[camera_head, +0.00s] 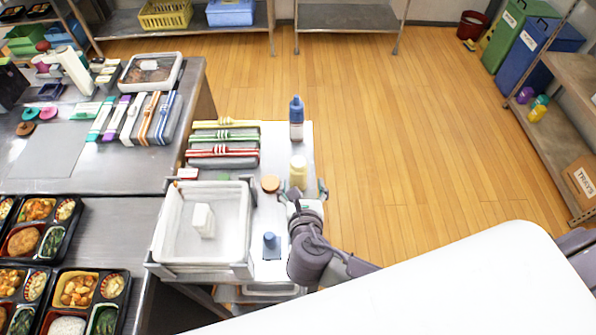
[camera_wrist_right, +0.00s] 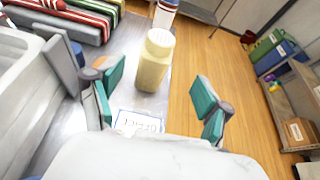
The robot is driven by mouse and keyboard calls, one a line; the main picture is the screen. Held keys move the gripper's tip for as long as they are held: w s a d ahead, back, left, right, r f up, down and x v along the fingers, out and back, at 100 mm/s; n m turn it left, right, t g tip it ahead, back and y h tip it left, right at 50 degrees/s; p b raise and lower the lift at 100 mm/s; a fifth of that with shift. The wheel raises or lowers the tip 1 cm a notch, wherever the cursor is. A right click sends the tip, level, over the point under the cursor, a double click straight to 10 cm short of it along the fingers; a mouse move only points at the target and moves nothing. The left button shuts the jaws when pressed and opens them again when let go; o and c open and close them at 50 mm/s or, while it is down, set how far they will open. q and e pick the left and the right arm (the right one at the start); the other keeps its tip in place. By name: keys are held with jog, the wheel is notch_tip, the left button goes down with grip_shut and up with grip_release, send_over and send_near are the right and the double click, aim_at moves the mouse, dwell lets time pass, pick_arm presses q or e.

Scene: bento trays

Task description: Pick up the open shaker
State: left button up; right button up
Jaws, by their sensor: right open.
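A pale yellow shaker (camera_head: 298,172) stands upright on the light cart top, and it also shows in the right wrist view (camera_wrist_right: 154,62). Whether its top is open is hard to tell. A bottle with a blue top (camera_head: 296,117) stands farther back; its white and red lower part shows in the wrist view (camera_wrist_right: 166,12). My right gripper (camera_head: 306,191) is open and empty just in front of the yellow shaker. In the wrist view its teal-padded fingers (camera_wrist_right: 158,84) are spread, with the shaker beyond and between them. My left gripper is not in view.
A round orange-brown disc (camera_head: 270,184) lies left of the shaker. A small blue item (camera_head: 271,244) stands nearer. A white bin (camera_head: 160,228) holds a white block (camera_head: 203,221). Several striped cases (camera_head: 222,150) lie at the back left. Right of the cart is open floor (camera_head: 410,150).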

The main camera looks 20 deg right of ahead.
aim_at(299, 162)
jog(key=x, duration=0.3)
jog(key=shift+w, duration=0.2)
jog(key=shift+a+f+p+x, duration=0.1)
jog(key=shift+p+x, duration=0.1)
jog(key=shift+x, duration=0.7)
jog(key=shift+a+f+p+x, duration=0.15)
jog(key=shift+p+x, duration=0.1)
jog(key=shift+x, duration=0.65)
jog(key=shift+a+f+p+x, duration=0.1)
jog(key=shift+p+x, duration=0.1)
jog(key=shift+x, duration=0.7)
jog(key=shift+s, duration=0.15)
jog(key=c, duration=1.3)
jog(key=shift+r, duration=0.15)
notch_tip(299, 162, up, 4)
jog(key=shift+d+r, duration=0.1)
jog(key=shift+s+d+r+b, duration=0.25)
jog(key=shift+s+d+r, duration=0.85)
jog(key=shift+s+d, duration=0.25)
jog(key=shift+s+d+r+b, duration=0.25)
jog(key=shift+s+d+r, duration=1)
jog(key=shift+s, duration=0.25)
jog(key=shift+s+d+r+b, duration=0.25)
jog(key=shift+s+d+r, duration=0.75)
jog(key=shift+s+d, duration=0.4)
